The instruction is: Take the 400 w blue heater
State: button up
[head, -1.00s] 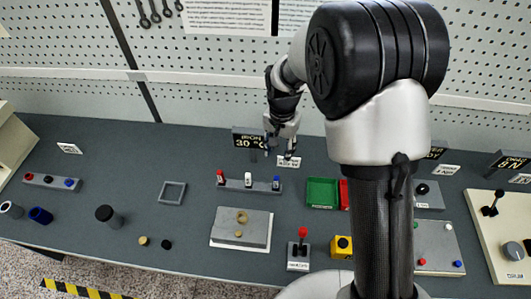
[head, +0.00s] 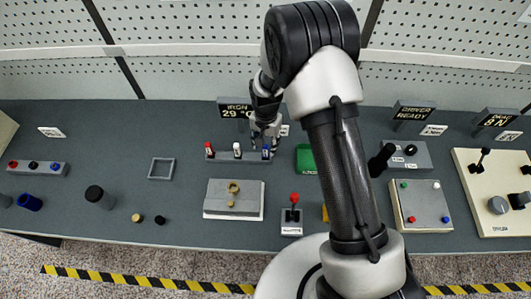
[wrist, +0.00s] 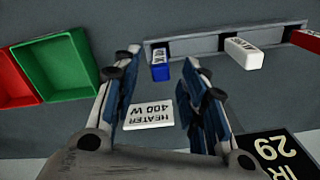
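The blue heater (head: 267,152) stands upright at the right end of a grey rack (head: 222,157), beside a white and a red heater. In the wrist view the blue heater (wrist: 160,71) shows in the gap between the fingertips, with its end of the rack (wrist: 198,42) behind it. My gripper (head: 266,136) is open and empty, just behind and over the blue heater in the head view. In the wrist view its fingers (wrist: 160,68) stand either side of the heater; contact cannot be told. A white card (wrist: 150,115) reading "HEATER 400 W" lies near it.
The white heater (wrist: 244,53) stands along the same rack, with the red heater (head: 209,148) beyond. A green bin (wrist: 55,67) and a red bin (wrist: 12,78) lie left in the wrist view. The iron display (head: 237,110) stands behind the rack.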

aim_at(265, 148)
notch_tip(265, 148, down, 3)
jog(key=shift+f, duration=0.2)
grip_shut()
dwell(0.4)
